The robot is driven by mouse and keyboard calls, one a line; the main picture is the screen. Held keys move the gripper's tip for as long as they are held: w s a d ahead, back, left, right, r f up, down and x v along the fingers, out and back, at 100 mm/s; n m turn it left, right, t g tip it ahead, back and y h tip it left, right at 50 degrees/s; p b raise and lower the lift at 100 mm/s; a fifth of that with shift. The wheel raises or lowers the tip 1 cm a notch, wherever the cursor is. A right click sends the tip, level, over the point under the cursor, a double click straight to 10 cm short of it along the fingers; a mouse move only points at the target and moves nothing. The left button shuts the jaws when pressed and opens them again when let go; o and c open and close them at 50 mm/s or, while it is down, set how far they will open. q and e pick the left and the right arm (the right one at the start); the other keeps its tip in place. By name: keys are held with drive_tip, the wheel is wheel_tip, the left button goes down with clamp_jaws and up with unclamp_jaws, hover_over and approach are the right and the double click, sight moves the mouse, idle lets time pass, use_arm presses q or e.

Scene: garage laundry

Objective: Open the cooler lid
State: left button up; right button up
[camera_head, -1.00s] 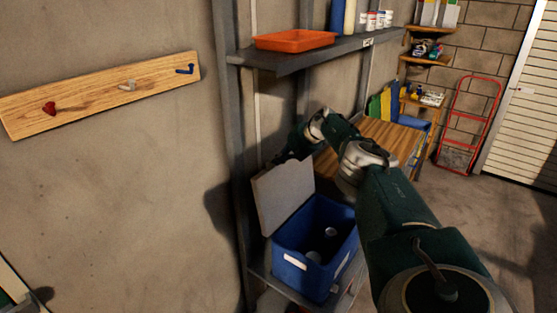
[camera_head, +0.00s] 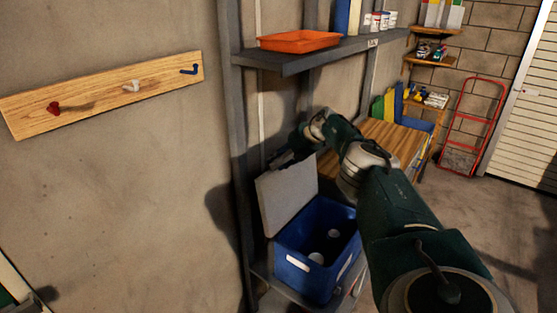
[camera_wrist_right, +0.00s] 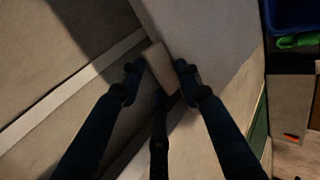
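The blue cooler (camera_head: 299,275) sits on the low shelf, open at the top, with a few pale round things inside. Its grey-white lid (camera_head: 288,198) stands raised at the cooler's back left, leaning away from the opening. My right gripper (camera_head: 283,158) is at the lid's top edge, partly hidden behind it. In the right wrist view its two fingers (camera_wrist_right: 158,72) flank a pale block at the lid's edge, with almost no gap on either side. The lid's pale panel (camera_wrist_right: 212,45) fills the upper right there. My left gripper is not in view.
A grey upper shelf (camera_head: 290,63) with an orange tray (camera_head: 299,40) overhangs the cooler. A grey upright post (camera_head: 238,150) stands just left of the lid. A wooden worktop (camera_head: 392,140) lies behind my arm. A red hand truck (camera_head: 475,125) leans at the right; floor beside it is clear.

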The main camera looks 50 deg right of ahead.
drive_tip(key=shift+s+d+f, duration=0.1)
drive_tip(key=shift+s+d, duration=0.05)
drive_tip(key=shift+s, duration=0.05)
drive_tip(key=shift+v, duration=0.75)
drive_tip(key=v, duration=1)
drive_tip(key=shift+r, duration=0.25)
drive_tip(key=shift+s, duration=0.1)
